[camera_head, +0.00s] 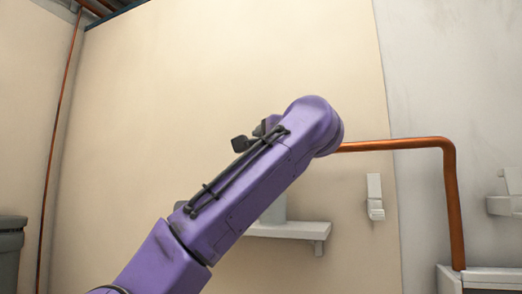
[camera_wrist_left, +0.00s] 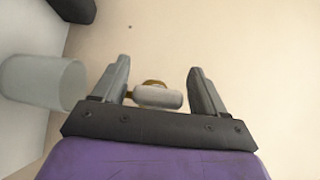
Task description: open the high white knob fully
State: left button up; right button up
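The white knob (camera_wrist_left: 158,97) shows in the left wrist view as a rounded, pale handle with a brass-coloured part behind it. My left gripper (camera_wrist_left: 159,72) is open, with one finger on each side of the knob. Gaps show between the knob and both fingers. In the head view my purple left arm reaches up to the middle of the picture. The arm hides the gripper and the knob there. My right gripper is in neither view.
A copper pipe (camera_head: 452,190) runs right from behind my arm and bends down. Below the arm is a white shelf (camera_head: 305,229) with a pale cup (camera_wrist_left: 48,82), left of the gripper in the wrist view. A white wall fixture (camera_head: 375,195) hangs to the right.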

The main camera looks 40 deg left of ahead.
pick_arm(q)
jog(key=shift+w+f, duration=0.1)
jog(key=b+v, duration=0.2)
jog(key=v, duration=0.8)
jog(key=shift+s+d+b, duration=0.2)
jog(key=shift+s+b, duration=0.05)
jog(key=shift+b, duration=0.05)
jog(key=shift+a, duration=0.1)
